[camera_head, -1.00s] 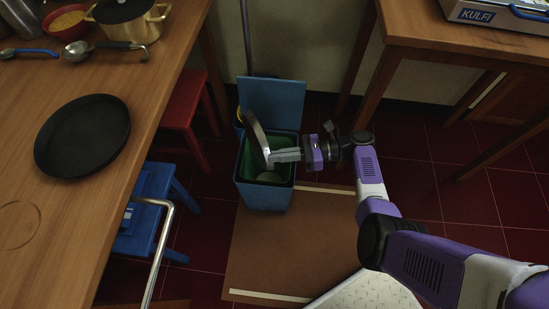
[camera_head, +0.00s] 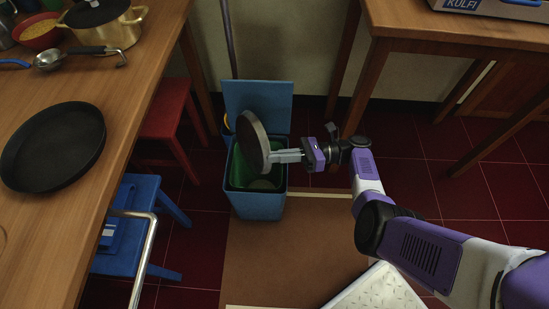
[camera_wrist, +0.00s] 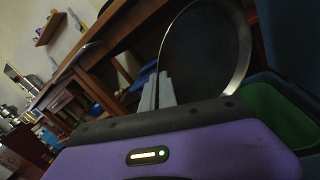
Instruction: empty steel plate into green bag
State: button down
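The steel plate (camera_head: 253,142) is held tilted steeply on its edge over the open blue bin (camera_head: 258,204). My gripper (camera_head: 274,157) is shut on the plate's rim, from the right. In the wrist view the plate (camera_wrist: 207,48) stands beyond my gripper's fingers (camera_wrist: 157,90), its visible face dark and bare. The green bag (camera_head: 240,172) lines the inside of the bin and also shows in the wrist view (camera_wrist: 280,115). A pale round thing (camera_head: 264,184) lies down in the bag, partly in shadow; I cannot tell what it is.
The bin's lid (camera_head: 258,105) stands open at the back. A wooden counter with a black pan (camera_head: 54,146) is on the left, with a red stool (camera_head: 168,120) and a blue stool (camera_head: 135,235) beside it. A wooden table (camera_head: 450,40) is at the right.

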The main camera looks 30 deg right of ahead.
jog(key=shift+s+d+f+m+t+y+b, duration=0.1)
jog(key=shift+d+f+m+t+y+b, duration=0.2)
jog(key=shift+d+b, duration=0.5)
jog(key=shift+w+d+f+m+t+y+b, duration=0.2)
jog(key=shift+d+y+b, duration=0.25)
jog(key=shift+b, duration=0.7)
jog(key=shift+s+d+f+m+t+y+b, duration=0.3)
jog(key=shift+d+b, duration=0.25)
jog(key=shift+b, duration=0.45)
jog(key=shift+w+d+r, duration=0.1)
